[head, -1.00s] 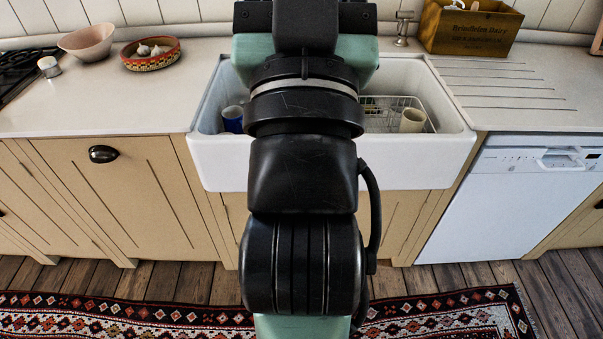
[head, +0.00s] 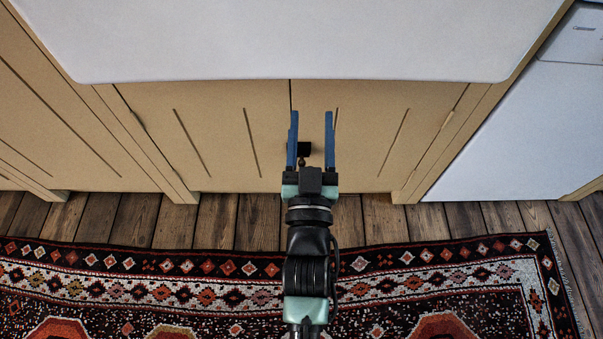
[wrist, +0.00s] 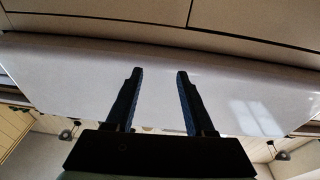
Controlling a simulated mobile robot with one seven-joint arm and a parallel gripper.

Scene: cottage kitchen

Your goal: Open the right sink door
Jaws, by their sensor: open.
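The right sink door (head: 375,150) is a beige panel under the white sink front, right of the middle seam, and looks shut. My gripper (head: 311,115) is in front of the doors near the seam, its two blue fingers spread wide and pointing toward the sink. A small dark block with a brownish round bit (head: 303,150) shows between the fingers in the head view; I cannot tell if it is a door knob. In the wrist view, nothing is held between the fingers (wrist: 157,75). Whether the fingers touch the door is unclear.
The left sink door (head: 205,140) is shut beside it. The white sink front (head: 300,40) overhangs above the doors. A white dishwasher (head: 520,130) stands to the right. A patterned rug (head: 180,275) lies on the wooden floor (head: 360,215) before the cabinets.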

